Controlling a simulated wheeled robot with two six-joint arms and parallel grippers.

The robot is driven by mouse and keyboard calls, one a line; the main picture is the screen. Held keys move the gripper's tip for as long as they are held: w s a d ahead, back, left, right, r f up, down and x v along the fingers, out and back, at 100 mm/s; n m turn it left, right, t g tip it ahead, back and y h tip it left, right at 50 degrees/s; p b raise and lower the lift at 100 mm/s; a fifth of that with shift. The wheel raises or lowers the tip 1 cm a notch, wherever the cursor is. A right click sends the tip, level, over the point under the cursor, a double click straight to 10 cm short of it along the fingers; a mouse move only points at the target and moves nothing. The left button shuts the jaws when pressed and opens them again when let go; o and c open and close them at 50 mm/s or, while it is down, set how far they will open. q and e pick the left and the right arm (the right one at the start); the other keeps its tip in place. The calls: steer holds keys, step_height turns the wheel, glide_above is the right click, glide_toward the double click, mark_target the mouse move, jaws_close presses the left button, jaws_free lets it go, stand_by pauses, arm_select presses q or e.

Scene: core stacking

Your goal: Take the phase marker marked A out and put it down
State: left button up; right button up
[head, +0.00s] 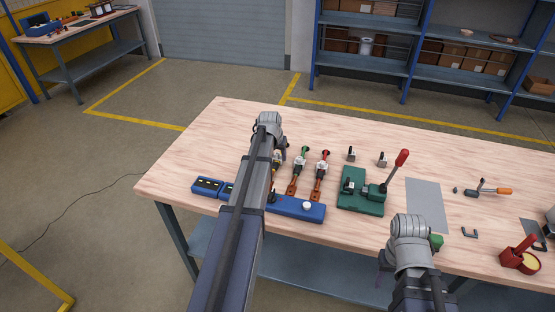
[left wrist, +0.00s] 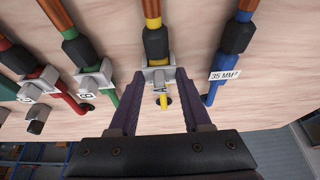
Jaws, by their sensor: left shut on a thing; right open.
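Phase marker A, a small grey block (left wrist: 158,75), sits at the yellow-striped cable in the left wrist view. My left gripper (left wrist: 158,92) is shut on it, one finger at each side. In the head view my left gripper (head: 282,152) is over the left end of the cable row, and my arm hides most of that cable. Similar grey markers sit on the green cable (left wrist: 92,80) and the red cable (left wrist: 38,84). My right gripper (head: 384,262) is open at the table's front edge, mostly hidden by its wrist.
A blue base (head: 298,209) lies in front of the cables, with a green fixture (head: 358,203) with a red-knobbed lever to its right. A blue cable (left wrist: 232,45) labelled 35 MM² stands close beside my left gripper. A grey mat (head: 425,200) lies clear on the wooden table (head: 215,135).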

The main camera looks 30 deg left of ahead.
arm_select(q)
jaws_close()
step_height(320, 180, up, 10)
steer(key=p, duration=1)
